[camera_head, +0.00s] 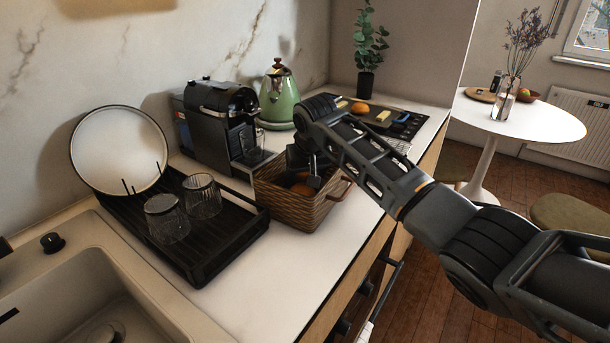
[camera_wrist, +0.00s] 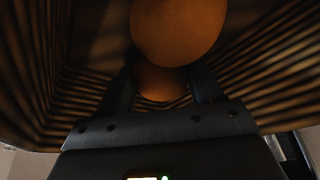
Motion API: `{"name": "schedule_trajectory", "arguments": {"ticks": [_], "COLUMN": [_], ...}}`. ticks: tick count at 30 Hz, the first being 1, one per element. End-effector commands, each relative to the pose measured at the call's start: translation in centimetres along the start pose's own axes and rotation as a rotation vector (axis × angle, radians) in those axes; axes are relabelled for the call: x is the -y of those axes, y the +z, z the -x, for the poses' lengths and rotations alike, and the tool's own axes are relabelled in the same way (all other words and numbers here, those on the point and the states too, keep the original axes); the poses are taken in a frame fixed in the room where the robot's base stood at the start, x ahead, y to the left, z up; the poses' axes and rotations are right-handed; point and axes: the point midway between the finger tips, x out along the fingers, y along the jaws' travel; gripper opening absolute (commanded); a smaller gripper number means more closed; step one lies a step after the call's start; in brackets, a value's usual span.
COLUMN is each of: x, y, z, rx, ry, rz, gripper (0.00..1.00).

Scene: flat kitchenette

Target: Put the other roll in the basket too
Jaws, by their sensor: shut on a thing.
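The woven basket (camera_head: 312,212) stands on the counter, and its slatted walls (camera_wrist: 270,75) surround the wrist view. My gripper (camera_head: 312,178) reaches down inside the basket. In the wrist view its fingers are shut on a brown roll (camera_wrist: 160,84), which sits between them inside the basket. A second round brown roll (camera_wrist: 180,28) lies beside it and partly covers it in that view. In the head view a brown roll (camera_head: 300,189) shows inside the basket, partly hidden by my gripper. Whether the held roll touches the basket floor I cannot tell.
A dish rack (camera_head: 225,242) with two glasses (camera_head: 167,218) and a plate stands left of the basket. A coffee machine (camera_head: 217,122) and a green kettle (camera_head: 279,98) are behind. An orange round item (camera_head: 360,108) lies on the dark surface farther back. The front counter is clear.

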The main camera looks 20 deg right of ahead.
Motion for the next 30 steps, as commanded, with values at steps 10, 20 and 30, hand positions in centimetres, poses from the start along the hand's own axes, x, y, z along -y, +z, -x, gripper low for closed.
{"name": "schedule_trajectory", "arguments": {"ticks": [10,20,30], "x": [0.0,0.0,0.1], "y": [0.1,-0.1,-0.1], "z": [-0.2,0.2,5.7], "rx": [0.0,-0.002,-0.006], "ry": [0.0,0.0,-0.003], "rz": [0.0,0.001,0.001], "gripper": [0.75,0.76,0.76]}}
